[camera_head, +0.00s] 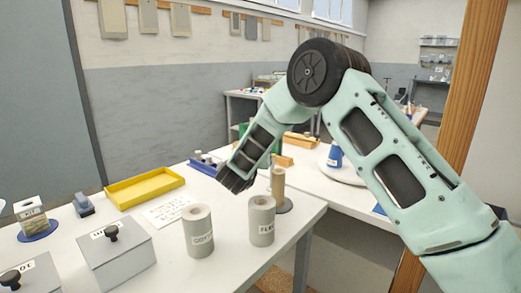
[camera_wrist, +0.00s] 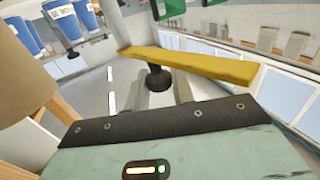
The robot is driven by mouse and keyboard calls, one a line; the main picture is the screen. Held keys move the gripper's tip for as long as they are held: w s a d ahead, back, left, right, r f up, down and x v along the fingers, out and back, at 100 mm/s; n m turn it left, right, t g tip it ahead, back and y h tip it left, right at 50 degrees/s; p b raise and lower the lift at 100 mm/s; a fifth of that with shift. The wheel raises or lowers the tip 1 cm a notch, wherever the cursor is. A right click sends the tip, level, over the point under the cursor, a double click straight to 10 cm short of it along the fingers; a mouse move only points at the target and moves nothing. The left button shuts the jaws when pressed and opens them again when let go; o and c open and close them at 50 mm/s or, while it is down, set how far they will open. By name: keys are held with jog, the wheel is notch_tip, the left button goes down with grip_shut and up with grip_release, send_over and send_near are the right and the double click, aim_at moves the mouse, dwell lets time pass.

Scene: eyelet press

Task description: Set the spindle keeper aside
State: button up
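A tan cylinder (camera_head: 278,182) stands upright on a dark round base (camera_head: 284,205) near the table's right edge, with a thin upright piece at its top left. I cannot tell which part is the spindle keeper. My gripper (camera_head: 238,182) points down just left of this cylinder, its dark end above the table; I see no clear contact. In the wrist view, a large tan surface (camera_wrist: 25,65) fills the left side, close to the camera. A yellow bar (camera_wrist: 195,65) crosses the middle above a black knob (camera_wrist: 158,80). Finger spacing is not clear.
A yellow tray (camera_head: 145,187), a white card (camera_head: 168,208) and a grey box with a black knob (camera_head: 117,260) lie left. A blue container (camera_head: 335,155) stands behind. Bare white table (camera_head: 225,208) lies between.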

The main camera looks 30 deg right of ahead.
jog(key=o, duration=0.4)
jog(key=shift+c, duration=0.2)
jog(key=b+v, duration=0.1)
jog(key=v, duration=1.1)
jog(key=shift+b, duration=0.35)
